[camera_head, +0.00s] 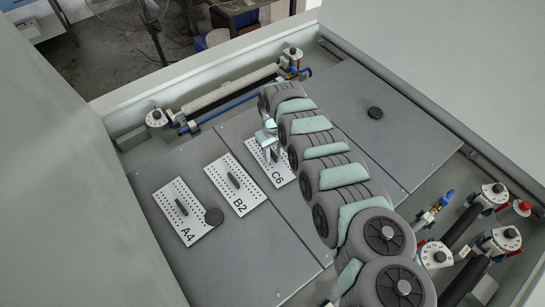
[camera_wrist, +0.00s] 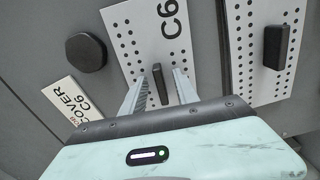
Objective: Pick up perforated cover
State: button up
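Three white perforated covers lie flat on the grey deck, each with a dark upright handle: A4 (camera_head: 182,205), B2 (camera_head: 250,199) and C6 (camera_head: 284,178). My gripper (camera_head: 270,152) is over cover C6, and my arm hides part of that cover in the head view. In the wrist view, my gripper (camera_wrist: 160,80) is open. Its two pale ribbed fingers stand on either side of the black handle (camera_wrist: 157,72) of cover C6 (camera_wrist: 140,28), with a gap visible on both sides. Their height relative to the handle is hard to tell.
A black round knob (camera_wrist: 86,52) and a label reading COVER C6 (camera_wrist: 72,112) lie left of the cover. Another perforated plate (camera_wrist: 265,80) with a black handle is at right.

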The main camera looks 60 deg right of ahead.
jog(key=shift+c, duration=0.5)
grip_shut()
dwell(0.8)
